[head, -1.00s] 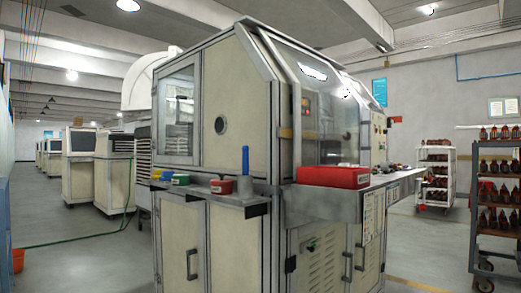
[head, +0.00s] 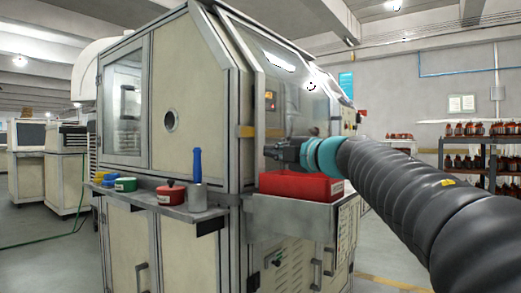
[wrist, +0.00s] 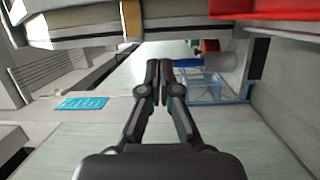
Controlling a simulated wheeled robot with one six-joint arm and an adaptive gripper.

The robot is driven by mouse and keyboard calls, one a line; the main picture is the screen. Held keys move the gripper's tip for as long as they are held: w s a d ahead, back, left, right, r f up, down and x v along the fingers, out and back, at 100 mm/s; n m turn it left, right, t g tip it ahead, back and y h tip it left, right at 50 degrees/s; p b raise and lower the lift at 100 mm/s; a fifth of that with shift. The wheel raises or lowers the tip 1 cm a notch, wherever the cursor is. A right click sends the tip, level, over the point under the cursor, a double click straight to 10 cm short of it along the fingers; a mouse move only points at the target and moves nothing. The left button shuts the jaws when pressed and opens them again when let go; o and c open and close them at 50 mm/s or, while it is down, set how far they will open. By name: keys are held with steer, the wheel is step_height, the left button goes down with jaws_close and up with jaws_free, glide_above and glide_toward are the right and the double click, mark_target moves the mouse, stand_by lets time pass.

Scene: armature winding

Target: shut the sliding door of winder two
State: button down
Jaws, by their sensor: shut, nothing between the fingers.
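A large cream and grey winder cabinet (head: 200,90) fills the middle of the head view. Its front has a clear, metal-framed panel (head: 290,85), which looks like the sliding door; I cannot tell how far open it stands. My gripper (head: 270,150) is in front of the lower part of this panel, just above a red bin; my arm hides part of the panel behind it. In the wrist view my gripper (wrist: 160,65) has its two fingers together and empty. They point at a pale gap between grey frame parts. Contact with the door cannot be told.
The red bin (head: 295,187) sits on the front shelf below my gripper. A side ledge (head: 165,207) holds coloured tubs and a blue-handled tool (head: 197,167). A rack of dark parts (head: 480,150) stands at the right, beyond my arm. Open floor lies at the left.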

mark_target(239, 151)
steer(key=shift+n, duration=0.4)
steer(key=x, duration=0.7)
steer(key=p+x, duration=0.1)
steer(key=x, duration=0.3)
steer(key=shift+d+f, duration=0.1)
steer(key=shift+f, duration=0.25)
steer(key=shift+w+d, duration=0.9)
steer(key=shift+d, duration=0.05)
steer(key=shift+w+d, duration=0.35)
steer(key=shift+w, duration=0.25)
steer(key=shift+d, duration=0.1)
